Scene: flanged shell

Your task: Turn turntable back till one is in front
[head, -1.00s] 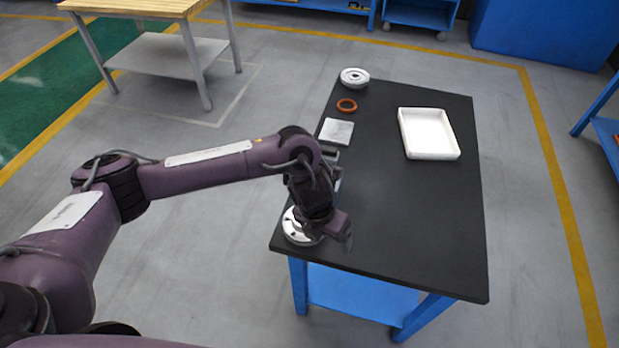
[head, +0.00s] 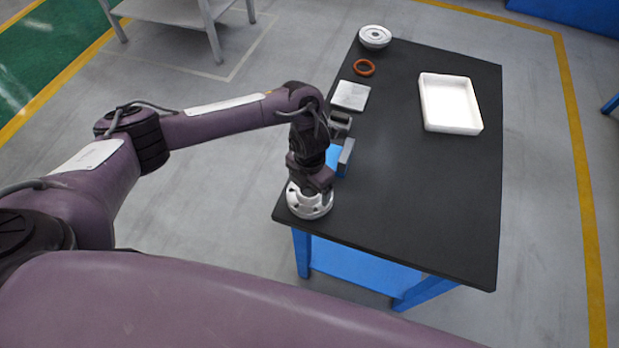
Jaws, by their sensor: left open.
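A round silver metal piece with dark holes (head: 309,208) lies at the near left corner of the black table; it may be the turntable, but I cannot tell for sure. My left gripper (head: 316,186) is open, pointing down right over this piece, and hides part of its top. Whether the fingers touch it is not clear. A second round silver piece with a ringed top (head: 375,37) stands at the far left corner. An orange ring (head: 364,68) lies in front of that. My right gripper is not in view.
A pale square plate (head: 351,95), a small dark grey fixture (head: 340,124) and a blue and grey block (head: 345,158) line the left edge, close to my left wrist. A white tray (head: 450,103) stands at the back right. The middle and front right of the black table (head: 420,210) are clear.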

